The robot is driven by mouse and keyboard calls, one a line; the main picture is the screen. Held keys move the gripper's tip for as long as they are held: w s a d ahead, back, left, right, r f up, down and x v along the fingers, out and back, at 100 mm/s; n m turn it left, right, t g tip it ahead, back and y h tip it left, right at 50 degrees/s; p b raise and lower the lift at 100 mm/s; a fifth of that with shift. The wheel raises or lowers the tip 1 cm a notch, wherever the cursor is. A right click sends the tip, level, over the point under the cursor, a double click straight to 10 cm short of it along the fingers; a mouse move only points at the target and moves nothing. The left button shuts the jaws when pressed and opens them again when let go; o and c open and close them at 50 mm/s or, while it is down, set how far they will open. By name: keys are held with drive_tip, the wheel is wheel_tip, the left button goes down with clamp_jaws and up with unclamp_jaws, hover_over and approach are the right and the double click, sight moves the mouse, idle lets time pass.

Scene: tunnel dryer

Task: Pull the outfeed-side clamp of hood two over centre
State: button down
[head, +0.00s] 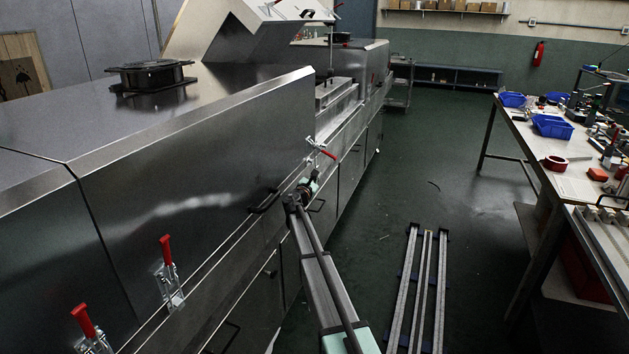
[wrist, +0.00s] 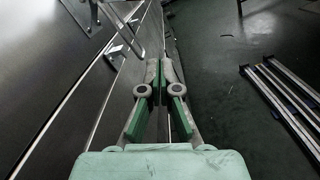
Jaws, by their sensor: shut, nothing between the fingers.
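A toggle clamp (head: 320,147) with a red handle sits at the far right end of the near closed hood (head: 215,150). Its handle slants outward and down, away from the hood face. Two other clamps, one (head: 170,280) near the hood's left end and one (head: 92,328) further left, have their red handles upright. I cannot tell from markings which hood is number two. My gripper (head: 306,184) is just below and in front of the far clamp, apart from it. In the wrist view its fingers (wrist: 161,78) are together and empty, with metal hardware (wrist: 130,35) ahead to the left.
A black hood handle (head: 264,201) sticks out left of my gripper. A raised hood (head: 250,32) stands behind. Metal rails (head: 420,290) lie on the floor to the right.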

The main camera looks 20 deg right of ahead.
sight(324, 152)
drive_tip(key=w+d+r, duration=0.4)
drive_tip(key=d, duration=0.1)
drive_tip(key=shift+d, duration=0.35)
idle(0.3)
